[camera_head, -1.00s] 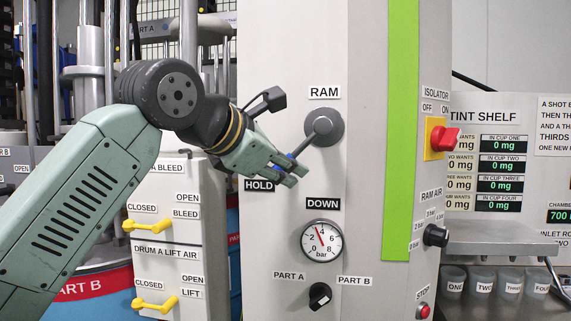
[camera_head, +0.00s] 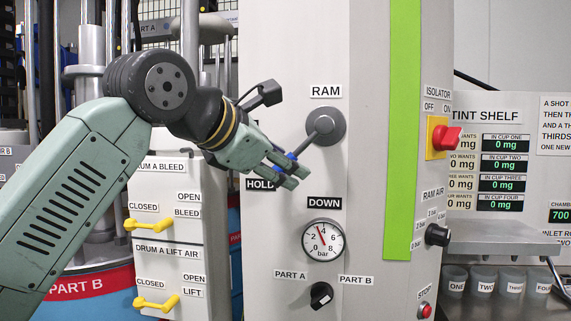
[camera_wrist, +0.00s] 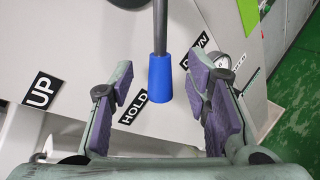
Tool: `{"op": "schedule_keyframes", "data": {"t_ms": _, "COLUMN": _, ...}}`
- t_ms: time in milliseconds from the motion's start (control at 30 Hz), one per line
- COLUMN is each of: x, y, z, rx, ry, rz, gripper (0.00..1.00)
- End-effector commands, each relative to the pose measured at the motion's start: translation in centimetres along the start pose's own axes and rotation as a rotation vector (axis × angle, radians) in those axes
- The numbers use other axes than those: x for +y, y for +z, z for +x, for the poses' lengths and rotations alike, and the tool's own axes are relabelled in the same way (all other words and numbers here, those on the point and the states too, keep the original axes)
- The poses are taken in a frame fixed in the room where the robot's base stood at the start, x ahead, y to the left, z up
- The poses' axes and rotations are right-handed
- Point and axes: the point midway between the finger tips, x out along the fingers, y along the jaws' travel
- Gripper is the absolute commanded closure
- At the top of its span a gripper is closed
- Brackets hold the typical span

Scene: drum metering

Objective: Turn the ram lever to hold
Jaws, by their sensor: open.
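The ram lever has a round dark grey hub (camera_head: 325,125) under the RAM label, with an arm slanting down-left. In the wrist view its blue grip (camera_wrist: 160,78) hangs between my two fingers, with a gap on both sides. My gripper (camera_head: 291,172) is open around the grip, not closed on it. The lever points down-left toward the HOLD label (camera_head: 260,184). In the wrist view the grip's end lies just right of the HOLD label and left of the DOWN label (camera_wrist: 197,60). The UP label (camera_wrist: 42,90) is farther left. My fingers partly hide the grip in the head view.
Below the lever are a pressure gauge (camera_head: 323,240) and a part selector knob (camera_head: 321,295). A red isolator switch (camera_head: 445,138) and a ram air knob (camera_head: 437,235) are on the right. Yellow valve handles (camera_head: 149,224) are on the left, below my arm.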

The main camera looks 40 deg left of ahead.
Motion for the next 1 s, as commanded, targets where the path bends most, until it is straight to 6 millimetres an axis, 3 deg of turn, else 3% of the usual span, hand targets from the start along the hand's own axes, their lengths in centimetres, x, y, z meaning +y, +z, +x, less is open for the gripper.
{"op": "schedule_keyframes", "data": {"t_ms": 300, "x": 0.1, "y": 0.0, "z": -6.8, "rx": -0.001, "ry": 0.004, "rz": -0.001, "gripper": 0.56}}
{"op": "schedule_keyframes", "data": {"t_ms": 500, "x": 0.1, "y": 0.0, "z": -9.7, "rx": 0.000, "ry": 0.002, "rz": -0.001, "gripper": 0.56}}
{"op": "schedule_keyframes", "data": {"t_ms": 1000, "x": 0.0, "y": 0.0, "z": -10.6, "rx": -0.001, "ry": 0.000, "rz": 0.000, "gripper": 0.56}}
